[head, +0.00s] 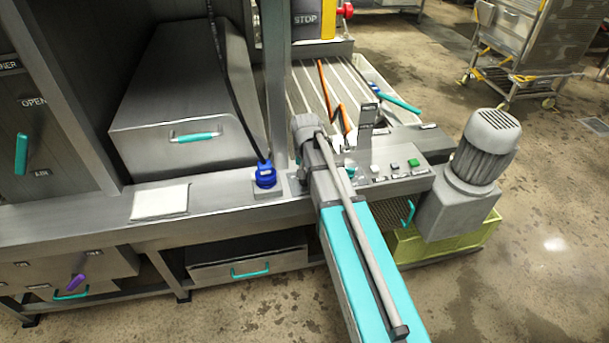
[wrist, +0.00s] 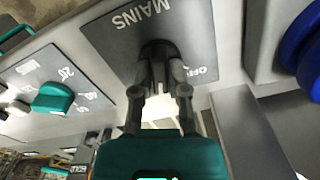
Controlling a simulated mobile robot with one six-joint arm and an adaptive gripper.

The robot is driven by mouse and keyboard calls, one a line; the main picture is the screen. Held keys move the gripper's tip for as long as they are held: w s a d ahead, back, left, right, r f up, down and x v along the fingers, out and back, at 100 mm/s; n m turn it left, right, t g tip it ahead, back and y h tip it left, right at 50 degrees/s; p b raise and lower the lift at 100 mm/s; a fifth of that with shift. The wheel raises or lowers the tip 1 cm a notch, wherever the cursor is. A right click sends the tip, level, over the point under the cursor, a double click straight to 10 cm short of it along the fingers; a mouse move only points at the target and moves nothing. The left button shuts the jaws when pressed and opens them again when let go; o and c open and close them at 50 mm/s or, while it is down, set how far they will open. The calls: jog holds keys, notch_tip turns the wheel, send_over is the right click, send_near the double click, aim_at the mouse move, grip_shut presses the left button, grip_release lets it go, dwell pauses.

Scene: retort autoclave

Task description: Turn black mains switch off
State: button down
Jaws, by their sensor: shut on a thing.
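The dark grey MAINS plate (wrist: 118,32) fills the upper middle of the wrist view, with an OFF mark near its right edge. The black mains switch (wrist: 158,48) sits at its middle, partly hidden by my fingers. My gripper (wrist: 159,78) is shut on the black mains switch, its fingers on either side of the knob. Which mark the knob points to cannot be told. In the head view my arm hides the switch and the fingers.
A blue plug or knob (head: 265,176) stands close beside the plate; it also shows in the wrist view (wrist: 302,50). A teal dial (wrist: 52,99) is on the other side. A green button (head: 414,163) and a motor (head: 483,148) are to the right.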

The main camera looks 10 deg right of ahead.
jog(key=n, duration=1.2)
jog(key=shift+n, duration=0.3)
jog(key=shift+w, duration=0.1)
jog(key=c, duration=0.6)
grip_release()
jog(key=shift+c, duration=0.2)
jog(key=shift+r, duration=0.15)
